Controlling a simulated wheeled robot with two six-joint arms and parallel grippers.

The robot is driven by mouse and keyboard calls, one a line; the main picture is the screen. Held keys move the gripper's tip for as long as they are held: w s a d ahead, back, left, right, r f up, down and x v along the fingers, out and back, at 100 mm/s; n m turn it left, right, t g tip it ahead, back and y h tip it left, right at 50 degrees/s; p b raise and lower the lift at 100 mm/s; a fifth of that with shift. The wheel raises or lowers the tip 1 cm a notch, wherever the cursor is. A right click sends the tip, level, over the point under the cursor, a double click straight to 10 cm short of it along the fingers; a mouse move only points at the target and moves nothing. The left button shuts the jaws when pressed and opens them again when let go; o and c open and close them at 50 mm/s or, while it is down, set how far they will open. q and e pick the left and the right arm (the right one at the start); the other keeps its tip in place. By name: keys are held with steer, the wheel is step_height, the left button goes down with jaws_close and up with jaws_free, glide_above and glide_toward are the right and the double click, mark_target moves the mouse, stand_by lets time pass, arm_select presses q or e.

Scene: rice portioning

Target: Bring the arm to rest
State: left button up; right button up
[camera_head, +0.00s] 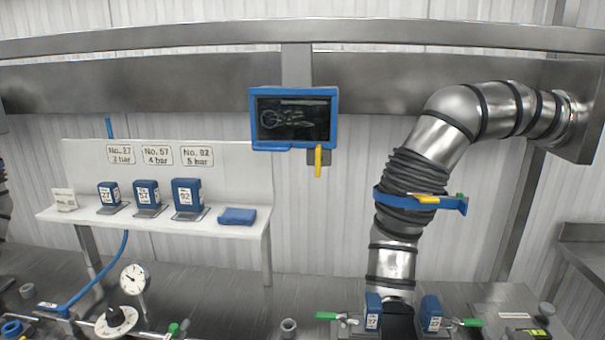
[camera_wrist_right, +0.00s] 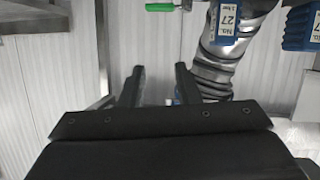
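My right gripper (camera_wrist_right: 159,69) shows in the right wrist view with its two dark fingers apart and nothing between them. Behind its fingertips are a pale panelled wall and, to the right, a ribbed metal pipe (camera_wrist_right: 222,55). A blue block labelled 27 (camera_wrist_right: 228,20) stands out near the top of that view, apart from the fingers. In the head view I cannot clearly make out either gripper. A small black shape sits at the bottom between two blue blocks, and I cannot tell whether it is mine.
In the head view, a large metal duct (camera_head: 445,125) with a blue clamp (camera_head: 455,204) rises at the right. A white shelf (camera_head: 240,232) at the left bears numbered blue blocks (camera_head: 187,195). A gauge (camera_head: 134,279) stands on the dark table (camera_head: 215,300). A screen (camera_head: 294,117) hangs centrally.

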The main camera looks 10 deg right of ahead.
steer(key=s+a+f+n+g+y, duration=0.1)
steer(key=s+a+f+g+y, duration=0.1)
steer(key=s+a+f+g, duration=0.6)
steer(key=s+a+f+n+g+y, duration=0.1)
steer(key=s+a+f, duration=0.3)
steer(key=s+f, duration=0.9)
step_height(320, 180, down, 26)
steer(key=s+d+r+g, duration=0.1)
steer(key=s+d+g, duration=0.1)
steer(key=s+a+f+y+b, duration=0.1)
steer(key=s+f, duration=1.2)
steer(key=f, duration=0.2)
steer(key=shift+s+a+g, duration=0.4)
